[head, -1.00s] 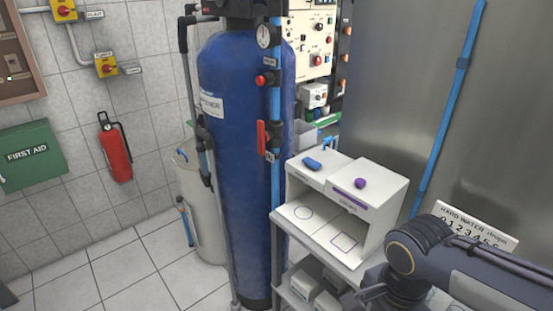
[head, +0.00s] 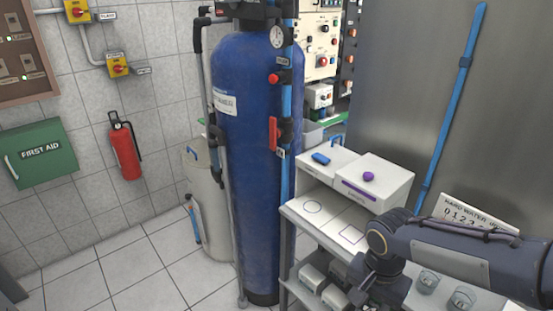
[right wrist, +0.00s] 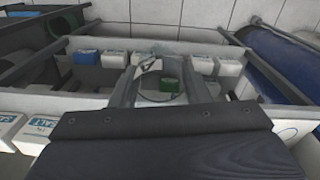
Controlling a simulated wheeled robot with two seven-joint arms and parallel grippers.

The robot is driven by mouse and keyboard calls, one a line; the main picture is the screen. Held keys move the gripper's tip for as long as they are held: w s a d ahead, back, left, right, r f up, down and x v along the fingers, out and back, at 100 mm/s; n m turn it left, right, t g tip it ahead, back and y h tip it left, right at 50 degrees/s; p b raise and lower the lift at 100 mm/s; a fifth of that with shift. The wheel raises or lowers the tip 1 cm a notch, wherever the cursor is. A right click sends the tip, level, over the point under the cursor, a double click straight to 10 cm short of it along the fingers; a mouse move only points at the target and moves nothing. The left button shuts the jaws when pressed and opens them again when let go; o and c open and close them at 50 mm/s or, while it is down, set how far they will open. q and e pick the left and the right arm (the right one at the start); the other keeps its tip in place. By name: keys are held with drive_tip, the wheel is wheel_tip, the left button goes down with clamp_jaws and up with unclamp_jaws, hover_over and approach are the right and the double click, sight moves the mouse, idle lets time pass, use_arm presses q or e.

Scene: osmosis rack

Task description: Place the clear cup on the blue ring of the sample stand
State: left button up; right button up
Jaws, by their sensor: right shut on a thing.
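The white sample stand (head: 330,223) shows in the head view, with a dark blue ring (head: 312,198) on its left pad and a purple square on its right pad. The ring is bare. My right gripper (head: 368,298) hangs low to the right of the pads, partly hidden by its own wrist. In the right wrist view its fingers (right wrist: 162,90) are shut on a clear cup (right wrist: 153,72), whose round rim shows between them. A curved blue line (right wrist: 289,133) on white shows at lower right there. My left gripper is out of view.
Two other clear glasses (head: 428,279) stand beneath my right forearm. A tall blue tank (head: 250,130) stands close left of the stand. White boxes (head: 313,276) fill the lower shelf.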

drive_tip(key=w+f+n, duration=0.8)
drive_tip(key=f, duration=0.4)
drive_tip(key=shift+w+d+f, duration=0.35)
drive_tip(key=shift+d+f, duration=0.05)
